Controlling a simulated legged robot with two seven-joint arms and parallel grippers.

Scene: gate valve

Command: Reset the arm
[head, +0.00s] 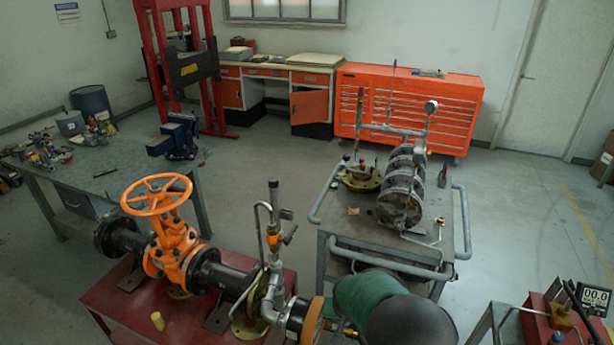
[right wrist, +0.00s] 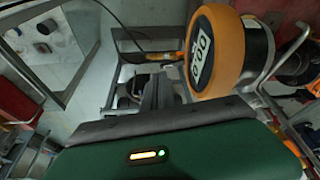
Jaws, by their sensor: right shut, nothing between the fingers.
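The gate valve (head: 173,250) has an orange body and an orange handwheel (head: 157,194). It sits in a dark pipe line on a red table (head: 140,315) at the lower left of the head view. A green and dark grey part of my arm shows at the bottom centre of the head view, in front of the pipe's right end. In the right wrist view my right gripper (right wrist: 155,92) shows beyond the green housing of my wrist. It is shut with nothing in it, and its fingertips are hard to make out. My left gripper is in neither view.
A grey cart (head: 385,255) carrying flanges stands right of the valve. A cluttered workbench (head: 100,165) is at left. An orange tool chest (head: 410,110) stands at the back. An orange-rimmed round gauge (right wrist: 215,50) is close by in the right wrist view.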

